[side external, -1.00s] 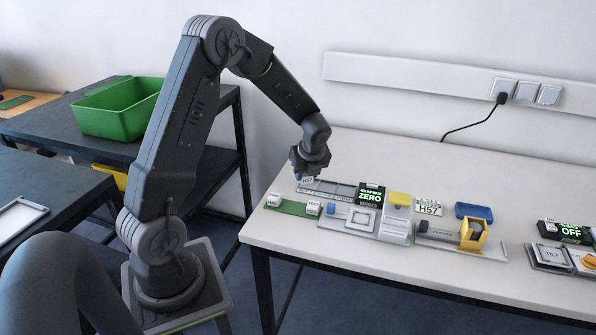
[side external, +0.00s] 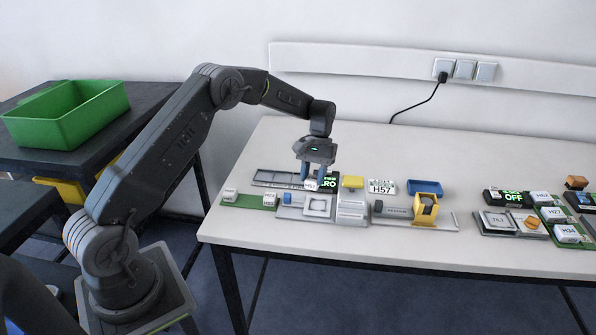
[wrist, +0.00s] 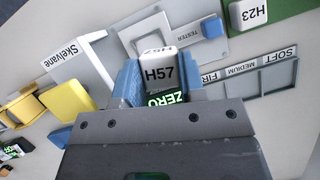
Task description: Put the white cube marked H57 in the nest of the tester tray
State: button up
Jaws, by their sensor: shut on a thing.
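The white cube marked H57 (wrist: 159,72) is held between the blue fingertips of my gripper (side external: 311,180). In the wrist view its H57 face is plain to read; in the side view only a small part of the cube (side external: 310,185) shows below the jaws. The tester tray (side external: 292,212) lies on the bench in front of and below my gripper. Its square nest (side external: 318,206) looks empty in the side view. In the wrist view the cube and fingers hide part of the tray. The cube is above the bench, apart from the nest.
The SOFT, MEDIUM, FIRM tray (side external: 268,178) lies behind. A green strip with white cubes (side external: 248,201) lies left of the tester. The ZERO display (wrist: 166,98) is partly hidden by my gripper. A yellow block (side external: 352,182) and yellow holder (side external: 425,208) stand to the right.

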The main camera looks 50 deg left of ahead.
jog(key=d+n, duration=0.1)
jog(key=n, duration=0.1)
jog(key=shift+w+d+n+t+h, duration=0.3)
jog(key=shift+w+d+t+h, duration=0.1)
send_over(318, 204)
jog(key=shift+f, duration=2.3)
jog(key=shift+f, duration=0.55)
jog(key=o, duration=1)
jog(key=shift+r, duration=3.5)
